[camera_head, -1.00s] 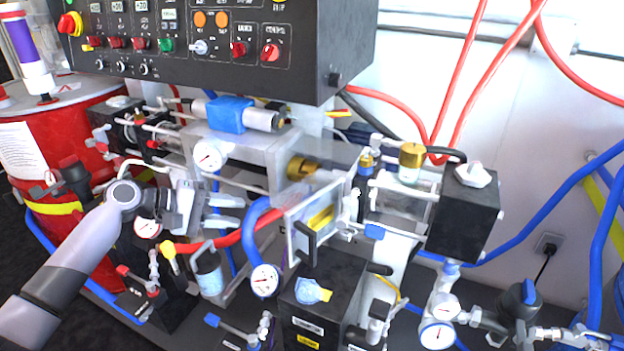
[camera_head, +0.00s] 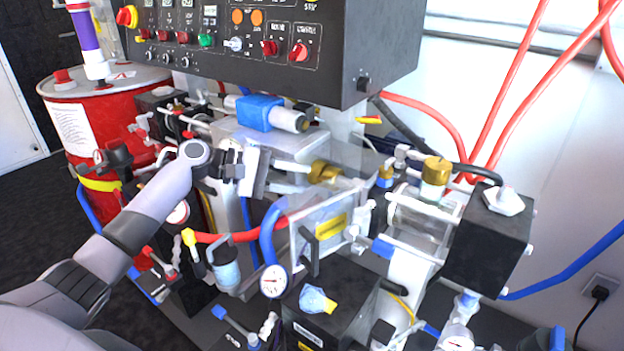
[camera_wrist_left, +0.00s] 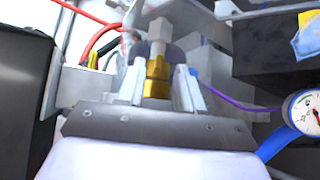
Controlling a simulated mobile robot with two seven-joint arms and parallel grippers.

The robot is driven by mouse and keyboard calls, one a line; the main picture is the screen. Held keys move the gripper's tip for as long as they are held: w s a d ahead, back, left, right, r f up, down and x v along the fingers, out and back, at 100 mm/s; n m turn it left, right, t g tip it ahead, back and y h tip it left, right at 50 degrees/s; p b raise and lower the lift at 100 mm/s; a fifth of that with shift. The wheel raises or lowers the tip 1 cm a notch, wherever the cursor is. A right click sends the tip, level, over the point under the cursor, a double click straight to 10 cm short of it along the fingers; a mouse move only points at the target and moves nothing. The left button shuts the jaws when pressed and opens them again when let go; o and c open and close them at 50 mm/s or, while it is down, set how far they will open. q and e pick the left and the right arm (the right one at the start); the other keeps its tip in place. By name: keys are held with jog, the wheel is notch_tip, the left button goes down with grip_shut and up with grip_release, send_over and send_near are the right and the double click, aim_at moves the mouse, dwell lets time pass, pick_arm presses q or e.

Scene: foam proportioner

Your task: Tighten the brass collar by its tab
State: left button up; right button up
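The brass collar (camera_head: 323,172) sits on the horizontal shaft in the middle of the machine, right of my left gripper. My left gripper (camera_head: 302,177) points right at it, with its two fingers apart and the tips close to the collar's left side. In the left wrist view, the brass collar (camera_wrist_left: 157,72) shows between the two fingertips of my left gripper (camera_wrist_left: 163,75), with a small gap visible near the right finger. I cannot tell whether the fingers touch the brass or which part is the tab. My right gripper is not in view.
The black control panel (camera_head: 270,45) overhangs above. A clear guard plate with a black handle (camera_head: 310,250) stands below right of the collar. A blue hose (camera_head: 268,235) and a pressure gauge (camera_head: 273,281) are below the gripper. A red drum (camera_head: 110,130) stands left.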

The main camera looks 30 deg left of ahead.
aim_at(323, 180)
pick_arm(q)
jog(key=shift+x, duration=1.7)
grip_shut()
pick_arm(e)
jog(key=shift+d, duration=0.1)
pick_arm(q)
jog(key=shift+f, duration=0.1)
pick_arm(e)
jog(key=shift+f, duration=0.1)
